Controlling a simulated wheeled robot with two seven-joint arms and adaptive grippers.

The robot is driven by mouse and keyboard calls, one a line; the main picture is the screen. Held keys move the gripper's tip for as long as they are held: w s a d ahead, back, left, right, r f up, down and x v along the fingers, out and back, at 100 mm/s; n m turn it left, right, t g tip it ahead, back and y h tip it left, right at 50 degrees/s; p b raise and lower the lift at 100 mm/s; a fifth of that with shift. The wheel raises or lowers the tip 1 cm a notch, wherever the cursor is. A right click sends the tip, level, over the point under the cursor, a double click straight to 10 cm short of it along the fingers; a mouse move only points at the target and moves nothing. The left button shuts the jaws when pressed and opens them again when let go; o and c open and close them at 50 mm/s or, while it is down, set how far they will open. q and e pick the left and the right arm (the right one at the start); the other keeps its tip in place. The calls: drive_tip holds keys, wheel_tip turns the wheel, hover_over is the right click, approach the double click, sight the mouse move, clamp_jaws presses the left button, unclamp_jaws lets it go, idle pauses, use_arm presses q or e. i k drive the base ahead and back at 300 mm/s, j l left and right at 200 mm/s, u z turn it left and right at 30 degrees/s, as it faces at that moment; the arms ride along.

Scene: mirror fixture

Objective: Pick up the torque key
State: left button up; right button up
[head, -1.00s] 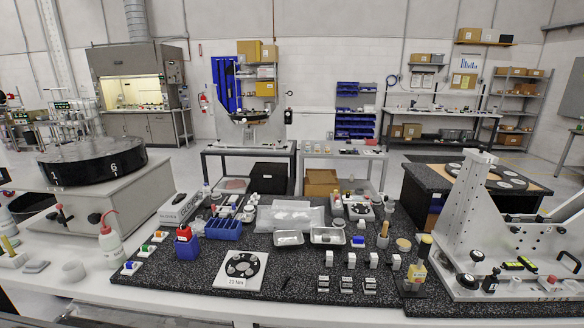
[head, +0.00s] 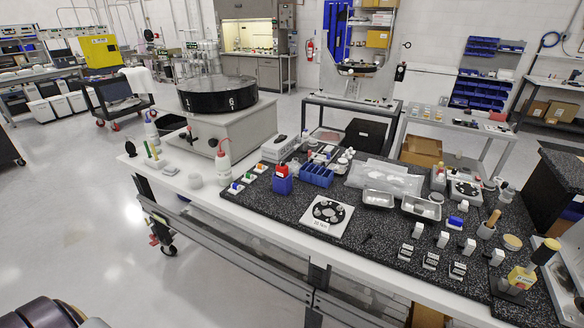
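I cannot say for certain which item is the torque key. A yellow tool with a rounded yellow top (head: 522,276) stands tilted on a dark base at the right front of the speckled black mat (head: 375,255); it may be the key, but it is too small to tell. A wooden-handled item (head: 491,221) stands in a grey cup (head: 486,232) a little behind it. Neither of my grippers shows in the head view, so nothing is seen held.
A white card with a black disc (head: 327,214), a blue rack (head: 316,174), metal trays (head: 378,199) and several small white blocks crowd the mat. Open floor (head: 90,210) lies left of the bench.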

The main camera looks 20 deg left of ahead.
sight(282, 172)
drive_tip(key=j+u, duration=0.1)
drive_tip(key=j, duration=0.35)
drive_tip(key=i+j+u, duration=0.15)
drive_tip(key=j, duration=0.25)
drive_tip(key=j+u, duration=0.1)
drive_tip(key=j, duration=0.35)
